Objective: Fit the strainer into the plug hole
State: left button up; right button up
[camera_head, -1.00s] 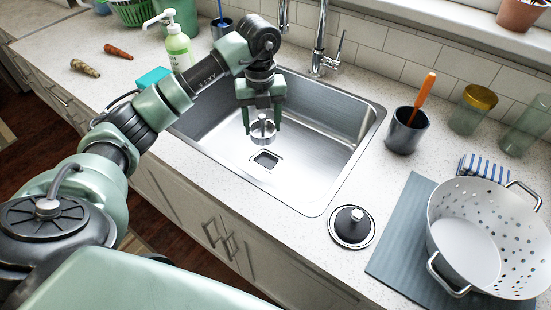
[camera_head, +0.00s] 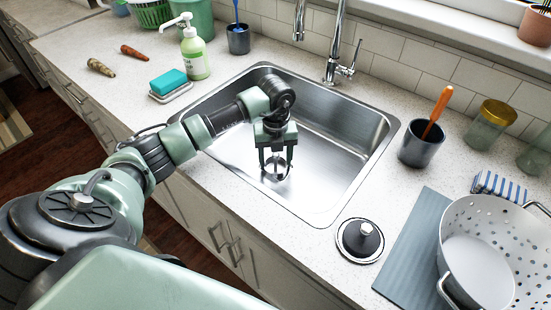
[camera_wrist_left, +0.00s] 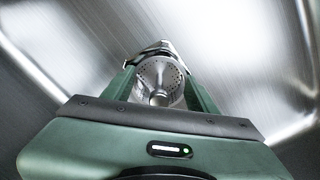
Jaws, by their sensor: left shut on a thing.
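The strainer (camera_head: 276,173) is a small round metal basket, held low in the steel sink (camera_head: 330,150). In the left wrist view the strainer (camera_wrist_left: 160,80) shows a perforated dish with a central knob between the fingers. My left gripper (camera_head: 276,168) reaches down into the sink and is shut on the strainer. The plug hole is covered by the strainer and the gripper in the head view. I cannot tell whether the strainer is seated or just above it. My right gripper is not in view.
A dark cup (camera_head: 421,148) stands behind. A soap bottle (camera_head: 194,55) and teal sponge (camera_head: 168,80) are left. The tap (camera_head: 335,45) rises behind.

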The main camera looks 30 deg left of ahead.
pick_arm(q)
jog(key=o, duration=0.9)
jog(key=shift+f, duration=0.1)
jog(key=o, duration=0.5)
jog(key=shift+c, duration=0.2)
notch_tip(320, 180, up, 12)
jog(key=shift+r+b, duration=0.2)
jog(key=shift+b, duration=0.3)
